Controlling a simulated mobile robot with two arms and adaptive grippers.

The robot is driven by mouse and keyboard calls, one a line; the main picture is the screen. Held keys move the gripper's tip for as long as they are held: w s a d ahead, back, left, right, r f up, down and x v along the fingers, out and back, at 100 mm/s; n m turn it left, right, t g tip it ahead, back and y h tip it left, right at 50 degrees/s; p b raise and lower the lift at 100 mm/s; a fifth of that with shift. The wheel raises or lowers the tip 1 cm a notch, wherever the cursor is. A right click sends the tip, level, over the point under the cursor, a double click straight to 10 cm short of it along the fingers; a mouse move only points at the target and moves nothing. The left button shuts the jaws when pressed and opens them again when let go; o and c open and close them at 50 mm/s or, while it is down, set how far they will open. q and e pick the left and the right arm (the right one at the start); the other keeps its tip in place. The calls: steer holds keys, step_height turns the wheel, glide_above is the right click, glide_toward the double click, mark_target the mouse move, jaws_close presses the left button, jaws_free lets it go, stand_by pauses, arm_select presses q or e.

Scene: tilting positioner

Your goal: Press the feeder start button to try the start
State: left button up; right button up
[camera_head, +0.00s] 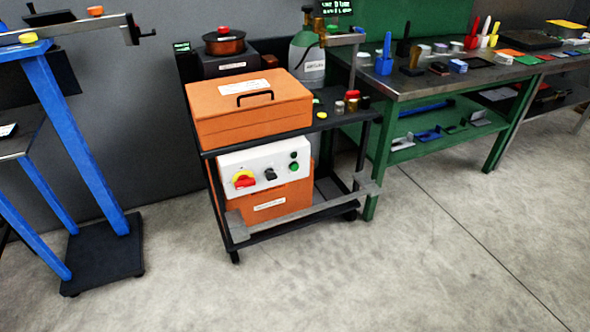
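A white control panel (265,168) sits on the front of an orange box (270,207) on the lower part of a black cart. A green button (294,167), which looks like the start button, is at the panel's right end. A small dark button (293,155) is just above it. A red and yellow rotary switch (244,180) is at the panel's left, and a black selector knob (270,174) is in the middle. The labels are too small to read. Neither of my grippers shows in the head view.
The black cart (290,225) has a grey bar across its low front. A closed orange case (250,110) lies on top, above the panel. A blue-legged stand (75,130) is at left and a green workbench (440,80) at right. The floor in front is clear.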

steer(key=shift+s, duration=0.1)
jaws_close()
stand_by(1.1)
